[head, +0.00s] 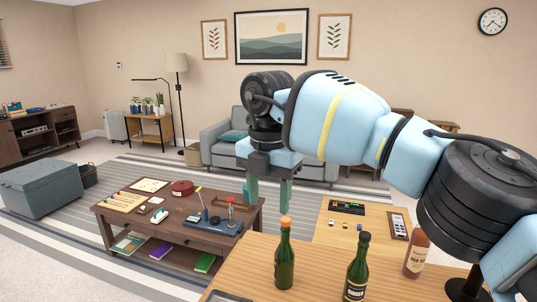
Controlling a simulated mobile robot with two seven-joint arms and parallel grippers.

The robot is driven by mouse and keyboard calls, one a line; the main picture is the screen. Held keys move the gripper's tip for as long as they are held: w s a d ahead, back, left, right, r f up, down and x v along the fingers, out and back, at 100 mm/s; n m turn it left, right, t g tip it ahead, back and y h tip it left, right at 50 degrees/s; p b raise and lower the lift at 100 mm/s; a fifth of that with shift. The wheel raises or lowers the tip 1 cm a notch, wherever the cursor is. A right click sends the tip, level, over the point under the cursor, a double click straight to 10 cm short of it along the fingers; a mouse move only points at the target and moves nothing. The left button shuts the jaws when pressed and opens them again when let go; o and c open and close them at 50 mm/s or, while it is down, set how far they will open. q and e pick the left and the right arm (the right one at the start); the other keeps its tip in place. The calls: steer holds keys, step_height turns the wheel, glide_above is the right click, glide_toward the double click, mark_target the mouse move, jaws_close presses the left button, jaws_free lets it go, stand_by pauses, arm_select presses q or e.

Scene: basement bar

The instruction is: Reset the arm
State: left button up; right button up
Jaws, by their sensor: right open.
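My right arm reaches in from the right side of the head view and bends downward near the middle. My right gripper (268,194) points down, with its two greenish fingers apart and nothing between them. It hangs in the air above and beyond a green bottle with an orange cap (284,262) in the picture. The gripper and bottle look apart. My left gripper does not show.
A dark green bottle (356,272) and an amber bottle (415,256) stand on the wooden counter (318,268). A low brown table (180,220) with small items stands left. A grey sofa (216,138) is behind. A grey chest (42,186) sits far left.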

steer(key=s+a+f+g+y, duration=0.6)
steer(key=s+a+f+y, duration=0.95)
steer(key=a+y, duration=0.3)
steer(key=d+f+m+t+h, duration=0.9)
steer(key=d+f+m+t, duration=1.2)
steer(key=m, duration=0.3)
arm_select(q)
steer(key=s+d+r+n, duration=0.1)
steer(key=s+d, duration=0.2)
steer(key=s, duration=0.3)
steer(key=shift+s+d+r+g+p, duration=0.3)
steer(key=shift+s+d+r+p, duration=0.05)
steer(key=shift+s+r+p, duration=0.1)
arm_select(e)
steer(key=s+d+f+m+g+h, duration=0.2)
steer(key=s+d+f+g+h, duration=0.1)
steer(key=s+d+f, duration=0.4)
steer(key=s+d+f+m+g+h, duration=0.2)
steer(key=s+d+f, duration=0.5)
steer(key=s, duration=0.8)
steer(key=d+g+h, duration=0.1)
steer(key=d+h, duration=0.1)
steer(key=d, duration=0.1)
steer(key=shift+d+f, duration=0.15)
steer(key=shift+d, duration=0.2)
